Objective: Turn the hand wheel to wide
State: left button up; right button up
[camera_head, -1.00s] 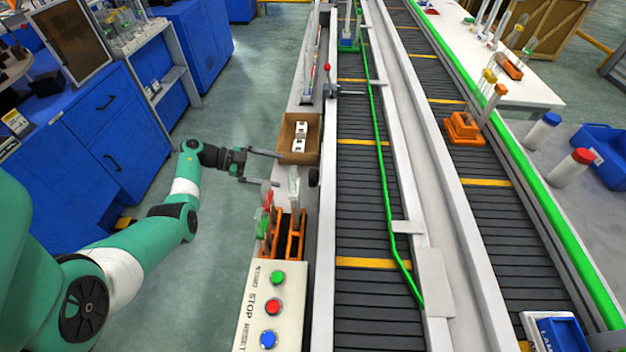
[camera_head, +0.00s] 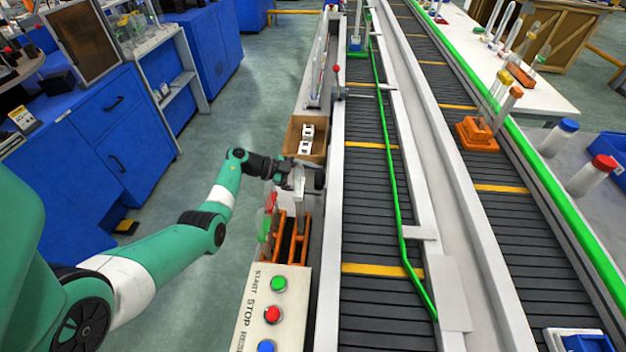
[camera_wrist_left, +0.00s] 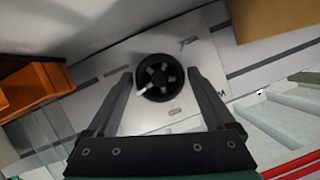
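The hand wheel (camera_wrist_left: 160,78) is a small black spoked wheel on a pale plate (camera_wrist_left: 205,62) in the left wrist view. A short white mark or handle shows at its lower left. Small dark letters and slots lie around it, too small to read surely. In the head view the wheel (camera_head: 319,179) sits on the conveyor's left side. My left gripper (camera_wrist_left: 160,73) is open, with one finger on each side of the wheel and visible gaps to it. In the head view the left gripper (camera_head: 297,176) is at the wheel's left. My right gripper is not in view.
An orange rack (camera_head: 281,243) with tubes stands just in front of the gripper, and a brown box (camera_head: 292,148) is just behind. A button panel (camera_head: 254,313) is nearer. The conveyor (camera_head: 376,220) runs along the right. The floor to the left is free.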

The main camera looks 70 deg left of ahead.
pick_arm(q)
jog(key=c, duration=1)
jog(key=shift+r+n+p, duration=0.15)
jog(key=shift+n+p, duration=0.15)
jog(key=shift+p, duration=0.1)
jog(key=shift+h, duration=0.3)
jog(key=shift+a+n+g, duration=0.1)
jog(key=shift+n+g, duration=0.3)
jog(key=shift+n, duration=0.2)
jog(key=n+h+b, duration=0.1)
jog(key=b, duration=0.2)
jog(key=shift+f+n+h, duration=0.4)
jog(key=shift+r, duration=0.15)
jog(key=shift+r+g, duration=0.1)
jog(key=shift+g, duration=0.2)
jog(key=o, duration=1.3)
